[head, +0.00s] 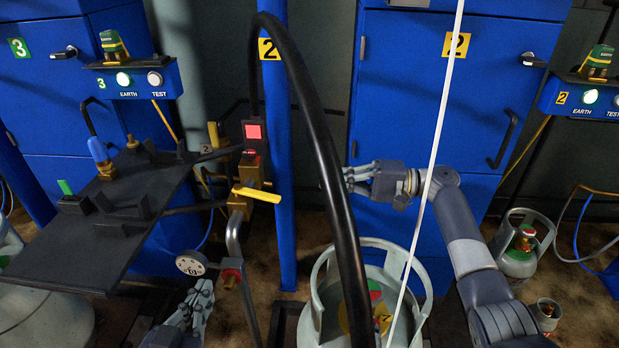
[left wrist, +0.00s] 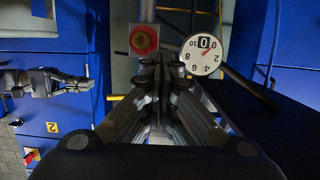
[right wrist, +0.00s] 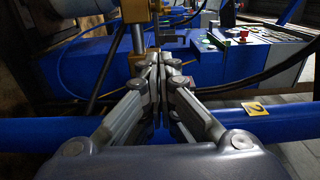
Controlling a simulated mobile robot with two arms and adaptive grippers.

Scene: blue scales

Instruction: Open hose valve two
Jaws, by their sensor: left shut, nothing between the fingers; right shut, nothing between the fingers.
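A brass valve with a yellow lever (head: 257,194) stands left of the blue post marked with a yellow 2 plate (head: 268,49). The lever points right and slightly down. A red-lit box (head: 253,132) sits above it. I see no label on the valve itself. My left gripper (head: 206,292) is shut and empty, below the valve, near a round gauge (head: 190,264). In the left wrist view its tips (left wrist: 172,66) are just below a red knob (left wrist: 143,39) and the gauge (left wrist: 203,54). My right gripper (head: 350,178) is shut and empty, right of the post, apart from the lever.
A thick black hose (head: 325,150) arches down between the post and my right arm. A dark panel (head: 105,220) with small handles lies at left. A grey gas cylinder (head: 318,320) stands below the hose. Blue cabinets (head: 400,90) line the back.

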